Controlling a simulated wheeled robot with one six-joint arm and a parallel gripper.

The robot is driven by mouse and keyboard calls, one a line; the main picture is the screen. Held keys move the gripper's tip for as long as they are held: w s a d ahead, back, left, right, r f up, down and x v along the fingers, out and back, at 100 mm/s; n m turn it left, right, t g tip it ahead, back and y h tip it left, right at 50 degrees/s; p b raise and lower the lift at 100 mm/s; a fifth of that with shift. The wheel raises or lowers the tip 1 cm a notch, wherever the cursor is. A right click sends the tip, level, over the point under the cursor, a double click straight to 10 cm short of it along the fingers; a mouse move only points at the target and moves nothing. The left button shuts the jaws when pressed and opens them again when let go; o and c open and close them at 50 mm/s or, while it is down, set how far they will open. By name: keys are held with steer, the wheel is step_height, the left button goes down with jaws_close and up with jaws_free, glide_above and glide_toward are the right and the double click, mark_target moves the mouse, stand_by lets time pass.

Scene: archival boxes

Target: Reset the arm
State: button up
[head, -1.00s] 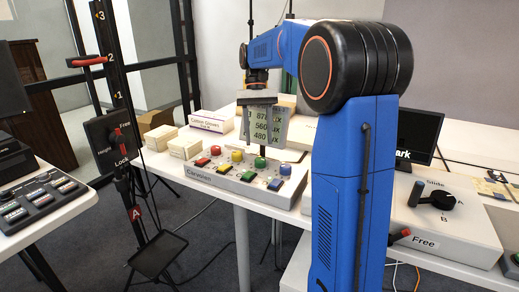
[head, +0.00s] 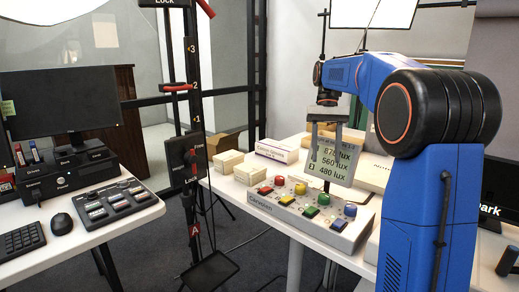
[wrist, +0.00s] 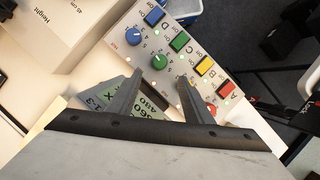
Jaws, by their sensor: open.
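My blue arm (head: 431,215) stands at the right of the head view, its forearm reaching left and its wrist pointing down. My gripper (head: 325,150) hangs over the control box (head: 318,222) with its fingers apart. In the wrist view my gripper (wrist: 159,80) is open, with nothing clearly held between the fingers. A lux display (head: 333,161) reading 870, 560 and 480 is close to the fingers and partly covered by them. In the wrist view it shows beneath the fingers (wrist: 148,112); I cannot tell whether they touch.
The control box carries coloured knobs and buttons. Small cream boxes (head: 229,160) and a labelled white carton (head: 277,151) sit behind it. A black stand (head: 194,140) rises between the tables. The left table holds a monitor (head: 62,100) and a button panel (head: 107,205).

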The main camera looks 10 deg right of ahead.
steer(key=s+a+f+n+t+h, duration=0.1)
steer(key=s+a+f+t, duration=0.15)
steer(key=s, duration=0.55)
steer(key=s+a+f+n+t, duration=0.15)
steer(key=s+a, duration=0.25)
steer(key=s, duration=0.4)
steer(key=s+a+f+n+t, duration=0.1)
steer(key=s+a+f+t, duration=0.1)
steer(key=s+f, duration=0.5)
steer(key=s+a+f+t, duration=0.1)
steer(key=s+f+t, duration=0.2)
steer(key=s+f, duration=0.4)
steer(key=shift+s+a+n+h, duration=0.3)
steer(key=shift+s+a+n, duration=0.05)
steer(key=shift+a, duration=0.05)
stand_by(0.5)
